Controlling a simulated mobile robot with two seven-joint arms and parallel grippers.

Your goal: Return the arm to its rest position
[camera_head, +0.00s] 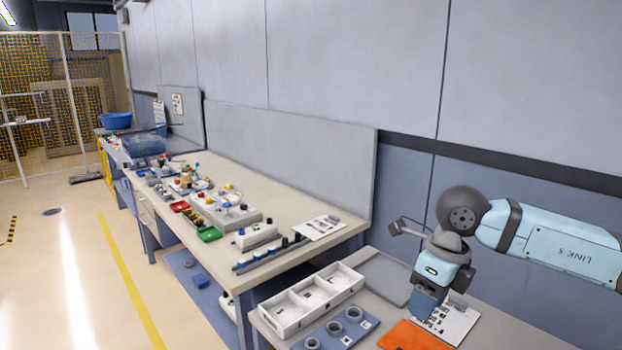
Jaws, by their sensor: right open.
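My right arm comes in from the right edge, light blue with dark grey joints. Its wrist hangs down over the near bench, and my right gripper (426,304) points downward above a printed sheet (458,322). I see nothing held in it. The sheet and an orange mat (412,336) lie close to the fingertips, and the gap between fingertips and bench is hard to judge. My left gripper is out of view.
A white divided tray (308,300) and a blue board with several grey rings (335,330) lie left of the gripper. A grey flat panel (383,277) lies behind. A long workbench (335,246) bears many small parts. Open floor (80,260) lies at left.

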